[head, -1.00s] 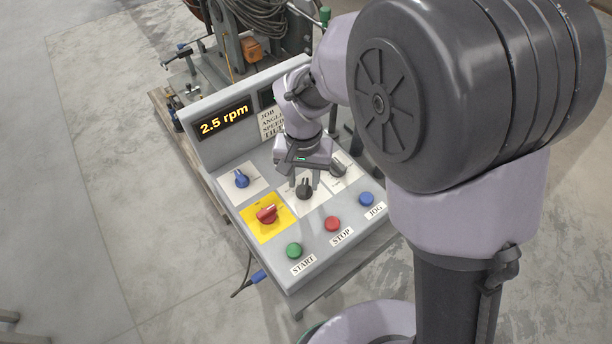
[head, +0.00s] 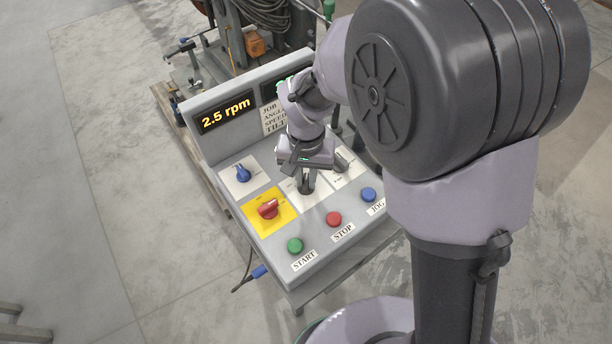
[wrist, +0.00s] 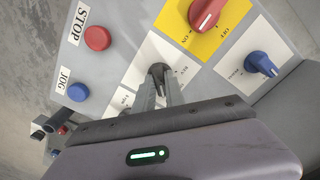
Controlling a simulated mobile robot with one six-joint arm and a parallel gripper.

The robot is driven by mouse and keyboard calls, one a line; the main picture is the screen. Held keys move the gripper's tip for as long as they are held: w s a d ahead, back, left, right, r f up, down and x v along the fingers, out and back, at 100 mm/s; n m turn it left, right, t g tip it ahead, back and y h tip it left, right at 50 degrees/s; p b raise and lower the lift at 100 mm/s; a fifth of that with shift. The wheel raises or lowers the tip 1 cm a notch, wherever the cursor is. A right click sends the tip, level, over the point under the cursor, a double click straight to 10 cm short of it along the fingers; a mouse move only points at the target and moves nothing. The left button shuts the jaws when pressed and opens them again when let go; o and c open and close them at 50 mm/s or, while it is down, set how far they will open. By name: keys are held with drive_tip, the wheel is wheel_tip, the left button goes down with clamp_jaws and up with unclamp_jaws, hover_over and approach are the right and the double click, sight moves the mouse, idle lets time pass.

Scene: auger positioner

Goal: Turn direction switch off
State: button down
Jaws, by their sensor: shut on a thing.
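The direction switch (head: 305,189) is a dark grey rotary knob on a white plate in the middle of the sloped control panel. It also shows in the wrist view (wrist: 157,69), where a label beside it seems to read REV. My gripper (head: 307,177) reaches down from above, and its two fingers are closed around the knob. The fingers hide most of the knob in both views, so its exact pointing direction is hard to tell.
A red switch (head: 268,209) on a yellow plate and a blue knob (head: 243,174) sit left of the gripper. Another grey knob (head: 341,163) is close on the right. START (head: 295,245), STOP (head: 333,219) and JOG (head: 368,194) buttons line the front. The display (head: 226,114) reads 2.5 rpm.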

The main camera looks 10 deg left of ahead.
sight(306, 181)
drive_tip(key=n+p, duration=0.2)
drive_tip(key=n, duration=0.3)
drive_tip(key=shift+r, duration=0.1)
drive_tip(key=shift+n+p, duration=0.95)
drive_tip(key=shift+n, duration=0.75)
drive_tip(key=c, duration=1.4)
unclamp_jaws()
wheel_tip(306, 181, up, 17)
drive_tip(key=p, duration=0.6)
